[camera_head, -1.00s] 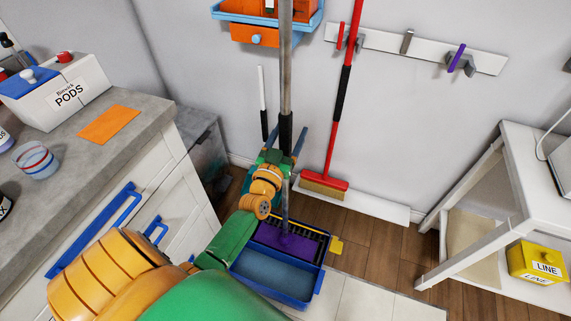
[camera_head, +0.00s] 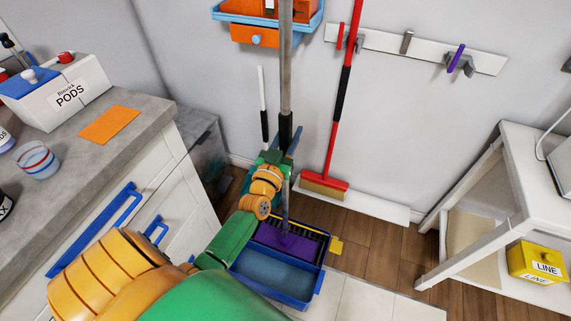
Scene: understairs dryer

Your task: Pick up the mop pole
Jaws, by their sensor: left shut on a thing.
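The grey mop pole (camera_head: 285,70) stands nearly upright in the middle of the head view, with a black grip sleeve partway down. Its lower end runs down to a purple mop head (camera_head: 289,243) in a blue bucket (camera_head: 262,283) on the floor. My left gripper (camera_head: 284,145) is shut on the pole around the lower end of the black sleeve. My green and orange arm hides part of the bucket's left side. My right gripper is not in view.
A red broom (camera_head: 342,100) leans on the wall just right of the pole. A counter (camera_head: 150,125) with drawers stands at left, a white shelf unit (camera_head: 520,170) at right. A blue and orange wall rack (camera_head: 262,32) hangs behind the pole.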

